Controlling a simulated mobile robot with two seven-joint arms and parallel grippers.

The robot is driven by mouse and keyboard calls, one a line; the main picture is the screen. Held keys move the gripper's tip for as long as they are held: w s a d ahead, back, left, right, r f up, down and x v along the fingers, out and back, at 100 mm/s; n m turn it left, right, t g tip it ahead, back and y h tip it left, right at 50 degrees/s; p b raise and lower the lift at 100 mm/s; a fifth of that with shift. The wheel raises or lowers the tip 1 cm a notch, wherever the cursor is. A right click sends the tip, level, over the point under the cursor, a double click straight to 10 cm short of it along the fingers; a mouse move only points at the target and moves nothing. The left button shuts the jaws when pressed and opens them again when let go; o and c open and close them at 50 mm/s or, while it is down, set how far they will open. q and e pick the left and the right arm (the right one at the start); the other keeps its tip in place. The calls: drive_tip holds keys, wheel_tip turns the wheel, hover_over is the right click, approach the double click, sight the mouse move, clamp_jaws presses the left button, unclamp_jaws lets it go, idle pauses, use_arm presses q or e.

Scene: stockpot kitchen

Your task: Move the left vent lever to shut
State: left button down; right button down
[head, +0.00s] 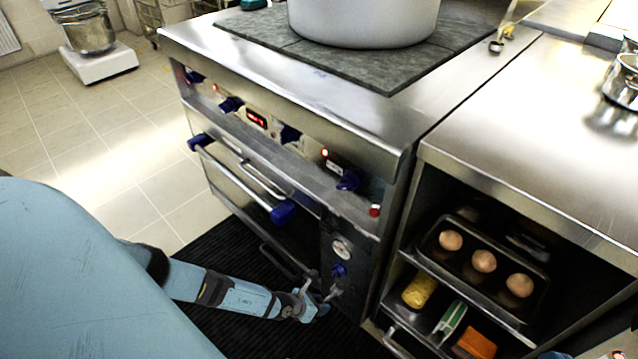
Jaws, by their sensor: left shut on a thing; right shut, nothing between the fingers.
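The steel stove (300,100) has a narrow dark control panel (342,225) at the right of its oven front. A small pale vent lever (334,292) sits low on this panel, below a dial gauge (342,248) and a blue knob (338,270). My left gripper (318,299) reaches in from the left and is shut on the lever. Its fingers hide much of the lever, so its exact angle is hard to read. My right gripper is not in view.
The oven door's blue-ended handle (283,212) sticks out above my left forearm. A large pot (362,20) stands on the stove top. At right, an open shelf holds a tray (452,262) with several round brown items. A dark mat (225,262) lies below.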

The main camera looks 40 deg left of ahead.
use_arm(q)
drive_tip(key=shift+w+d+r, duration=0.1)
drive_tip(key=shift+w+r, duration=0.15)
drive_tip(key=shift+r, duration=0.05)
use_arm(e)
drive_tip(key=shift+r, duration=0.2)
use_arm(q)
drive_tip(key=c, duration=0.8)
unclamp_jaws()
drive_tip(key=shift+s, duration=0.1)
drive_tip(key=shift+p+v, duration=3.05)
drive_tip(key=shift+v, duration=3.8)
use_arm(e)
drive_tip(key=shift+s+d+f+g+h, duration=0.1)
drive_tip(key=shift+d+f+g+h, duration=0.3)
drive_tip(key=shift+d+f+h, duration=0.4)
drive_tip(key=shift+s+d+f+g+h, duration=0.1)
drive_tip(key=shift+d+f+g+h, duration=0.4)
drive_tip(key=shift+f, duration=0.45)
use_arm(q)
drive_tip(key=shift+s, duration=0.1)
